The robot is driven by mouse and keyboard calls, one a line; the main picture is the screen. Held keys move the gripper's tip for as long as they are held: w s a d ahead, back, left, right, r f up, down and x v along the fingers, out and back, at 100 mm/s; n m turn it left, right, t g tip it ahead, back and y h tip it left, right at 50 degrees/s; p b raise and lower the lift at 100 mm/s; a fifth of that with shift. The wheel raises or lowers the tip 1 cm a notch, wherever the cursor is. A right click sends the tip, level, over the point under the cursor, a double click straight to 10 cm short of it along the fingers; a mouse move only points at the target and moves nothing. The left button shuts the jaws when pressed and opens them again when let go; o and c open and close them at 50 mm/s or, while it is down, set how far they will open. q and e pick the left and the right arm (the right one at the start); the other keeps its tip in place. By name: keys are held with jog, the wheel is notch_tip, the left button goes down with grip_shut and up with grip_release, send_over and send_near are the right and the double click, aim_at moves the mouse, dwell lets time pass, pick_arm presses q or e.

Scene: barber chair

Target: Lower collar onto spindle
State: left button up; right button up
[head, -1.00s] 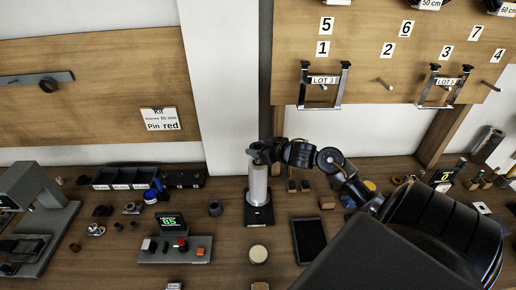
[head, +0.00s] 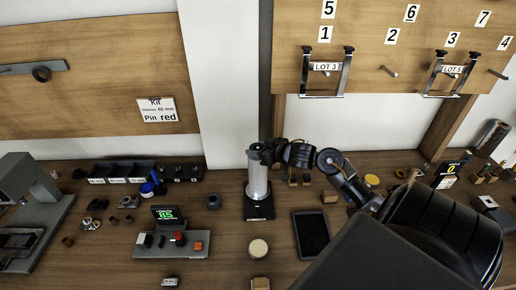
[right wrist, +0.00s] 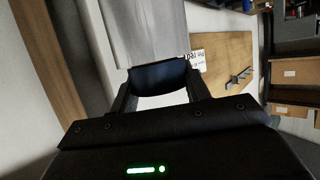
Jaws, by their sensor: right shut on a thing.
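The spindle looks to be the upright silver cylinder (head: 257,178) on a black square base in the middle of the bench in the head view. My right gripper (head: 268,152) is at the top of this cylinder, on its right side. It is shut on a dark piece, likely the collar, which shows between the fingers in the right wrist view (right wrist: 158,75). In the head view the collar blends with the dark fingers, so I cannot tell whether it is around the cylinder or beside it. My left gripper is not in view.
A dark tablet (head: 311,235) lies to the right, and a round pale disc (head: 258,248) in front. Black bins (head: 125,172) stand at the back left. Hooks hang on the wall board.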

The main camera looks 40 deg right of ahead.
jog(key=o, duration=1)
jog(key=shift+s, duration=0.1)
jog(key=b+v, duration=0.1)
jog(key=v, duration=0.9)
jog(key=shift+s+r, duration=0.15)
jog(key=shift+s, duration=0.1)
